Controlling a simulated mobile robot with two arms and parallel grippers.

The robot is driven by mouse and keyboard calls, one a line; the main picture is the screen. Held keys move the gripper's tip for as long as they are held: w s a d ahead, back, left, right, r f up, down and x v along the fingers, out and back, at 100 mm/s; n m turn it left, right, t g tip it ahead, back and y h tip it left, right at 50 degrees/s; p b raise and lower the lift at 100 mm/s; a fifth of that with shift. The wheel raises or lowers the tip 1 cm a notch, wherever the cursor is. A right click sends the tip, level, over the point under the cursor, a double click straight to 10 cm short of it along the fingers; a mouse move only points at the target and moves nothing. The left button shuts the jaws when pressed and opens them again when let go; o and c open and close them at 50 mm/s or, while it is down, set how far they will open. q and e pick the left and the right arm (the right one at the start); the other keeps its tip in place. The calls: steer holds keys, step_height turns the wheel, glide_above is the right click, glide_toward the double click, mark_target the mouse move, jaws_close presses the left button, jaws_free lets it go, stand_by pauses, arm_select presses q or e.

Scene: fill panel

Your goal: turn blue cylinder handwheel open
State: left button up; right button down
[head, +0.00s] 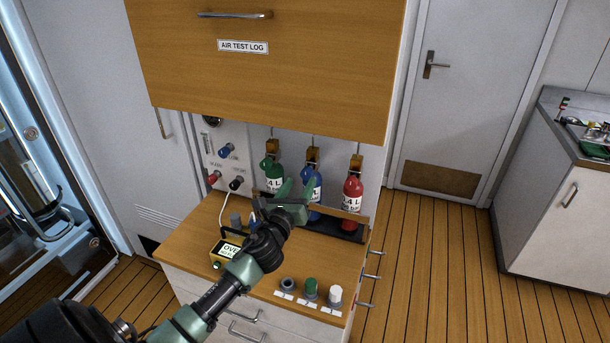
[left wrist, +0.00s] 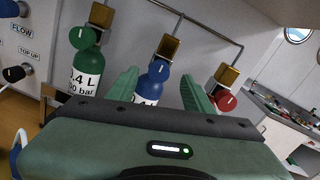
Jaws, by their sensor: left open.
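The blue cylinder (head: 314,187) stands upright in the middle of the rack, between a green and a red cylinder. In the left wrist view its round blue handwheel (left wrist: 158,68) faces me below a brass-coloured block. My left gripper (head: 283,196) is open and empty in front of the cylinders. In the left wrist view its two green fingers (left wrist: 159,86) stand either side of the blue handwheel in the picture, with the blue cylinder (left wrist: 150,88) behind. I see no contact. The gripper hides the cylinder's lower part.
The green cylinder (head: 273,176) and red cylinder (head: 352,190) stand close on either side. A wooden overhead cabinet (head: 270,80) hangs above. A panel with coloured knobs (head: 224,150) is left.

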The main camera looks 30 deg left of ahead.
mark_target(305, 175)
arm_select(q)
steer(key=shift+x, duration=2.4)
steer(key=shift+f, duration=0.1)
jaws_close()
